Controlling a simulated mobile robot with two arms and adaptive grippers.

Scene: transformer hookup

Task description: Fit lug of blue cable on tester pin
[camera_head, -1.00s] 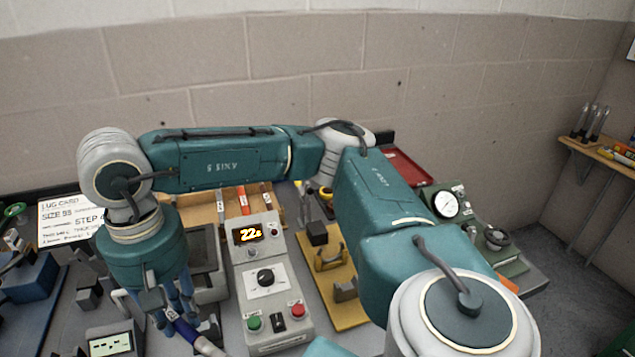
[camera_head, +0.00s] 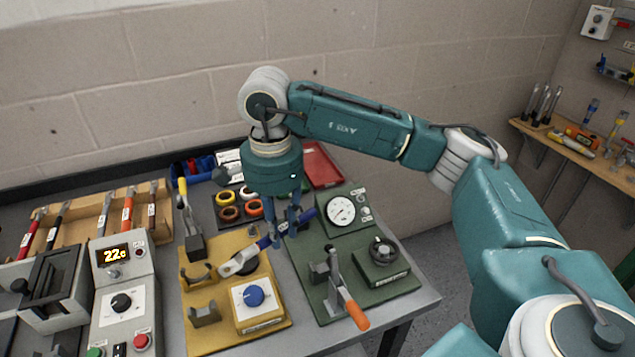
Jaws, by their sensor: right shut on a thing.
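My right gripper (camera_head: 288,226) points down over the boundary between a yellow fixture base and a green one. It is shut on the blue cable (camera_head: 270,239), a short blue-sleeved piece. The cable's metallic lug (camera_head: 238,263) points left and toward me, over the yellow base (camera_head: 215,337) near a dark round part. I cannot tell whether the lug touches anything. A green unit (camera_head: 308,309) with a white dial gauge (camera_head: 341,211) stands to the right. I cannot make out a tester pin with certainty; the gripper and cable may hide it. My left gripper is not in view.
A clamp with an orange handle (camera_head: 351,308) and a black knob (camera_head: 381,250) stand on the green base. A blue knob (camera_head: 254,295) sits on the yellow base. A grey control box (camera_head: 122,295) stands left. Coloured rings (camera_head: 228,205) and a red tray (camera_head: 322,164) lie behind.

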